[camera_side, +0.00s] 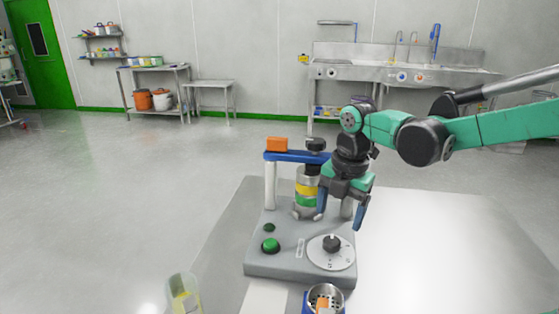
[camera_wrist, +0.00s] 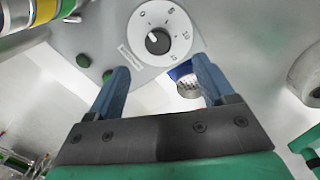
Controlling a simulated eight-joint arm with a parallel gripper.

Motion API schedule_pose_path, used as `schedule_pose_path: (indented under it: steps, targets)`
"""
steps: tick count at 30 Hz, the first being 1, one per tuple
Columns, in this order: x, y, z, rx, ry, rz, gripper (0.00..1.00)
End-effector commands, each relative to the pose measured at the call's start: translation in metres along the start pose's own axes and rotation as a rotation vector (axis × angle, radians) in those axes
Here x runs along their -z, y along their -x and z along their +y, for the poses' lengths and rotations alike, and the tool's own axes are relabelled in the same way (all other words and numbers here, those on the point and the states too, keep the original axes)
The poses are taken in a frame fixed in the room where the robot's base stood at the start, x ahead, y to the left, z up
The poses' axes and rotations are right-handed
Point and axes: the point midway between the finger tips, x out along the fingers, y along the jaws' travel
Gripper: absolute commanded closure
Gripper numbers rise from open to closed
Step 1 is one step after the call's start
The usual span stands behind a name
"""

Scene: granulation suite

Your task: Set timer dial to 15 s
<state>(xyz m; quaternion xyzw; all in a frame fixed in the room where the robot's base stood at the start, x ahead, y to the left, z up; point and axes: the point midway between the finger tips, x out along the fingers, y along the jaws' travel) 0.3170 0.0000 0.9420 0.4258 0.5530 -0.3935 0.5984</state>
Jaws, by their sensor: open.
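The timer dial is a white disc (camera_side: 331,252) with a black knob (camera_side: 331,243) on the front right of a grey machine base (camera_side: 275,262). In the wrist view the disc (camera_wrist: 180,25) bears the marks 0, 5, 10 and 15. The knob (camera_wrist: 158,41) has a white pointer mark directed to the upper left, towards the 0 side. My gripper (camera_side: 340,221) is open and empty above the dial, apart from the knob. In the wrist view its blue fingers (camera_wrist: 159,68) are spread wide, with the knob between and beyond their tips.
A jar with yellow and green bands (camera_side: 306,190) stands under the blue crossbar (camera_side: 284,156), close to my gripper. Green buttons (camera_side: 270,245) sit left of the dial. A perforated metal cup (camera_side: 325,296) and a clear beaker (camera_side: 184,297) stand in front.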

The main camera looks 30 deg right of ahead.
Motion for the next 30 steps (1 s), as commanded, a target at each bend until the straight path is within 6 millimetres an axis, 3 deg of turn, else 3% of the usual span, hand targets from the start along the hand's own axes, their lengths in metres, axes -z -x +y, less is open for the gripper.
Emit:
schedule_pose_path:
  steps: [3,7,21,30]
  targets:
    - [-0.002,-0.008,0.006,0.049,0.192,0.022,0.24]
    - [-0.003,-0.014,0.007,0.070,0.287,0.036,0.24]
    - [-0.001,-0.063,0.004,0.071,0.295,0.037,0.24]
    - [-0.001,-0.068,0.003,0.070,0.295,0.037,0.24]
